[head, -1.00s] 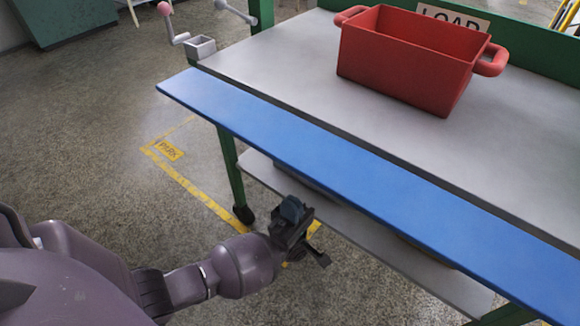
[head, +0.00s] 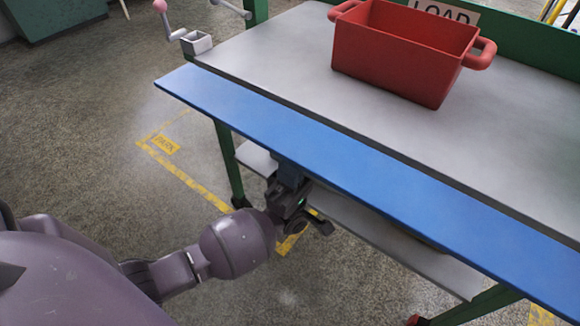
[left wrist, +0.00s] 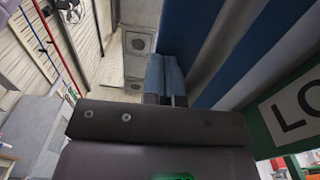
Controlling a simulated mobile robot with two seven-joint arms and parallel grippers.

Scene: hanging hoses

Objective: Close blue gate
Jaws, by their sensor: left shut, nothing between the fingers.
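The blue gate (head: 330,150) is a long flat board folded outward along the front edge of the grey cart top. It slopes across the head view from upper left to lower right. My left gripper (head: 291,174) is shut and empty, pointing up just below the gate's outer edge, left of its middle. Its tips meet the edge in the picture; I cannot tell whether they touch. The left wrist view shows the closed blue fingertips (left wrist: 165,76) beside a blue surface (left wrist: 260,45), probably the gate. My right gripper is not in view.
A red bin (head: 400,55) stands on the grey cart top (head: 290,50) near a LOAD sign (head: 444,13). A lower grey shelf (head: 385,238) lies behind my left gripper. A crank (head: 172,28) sits at the left corner.

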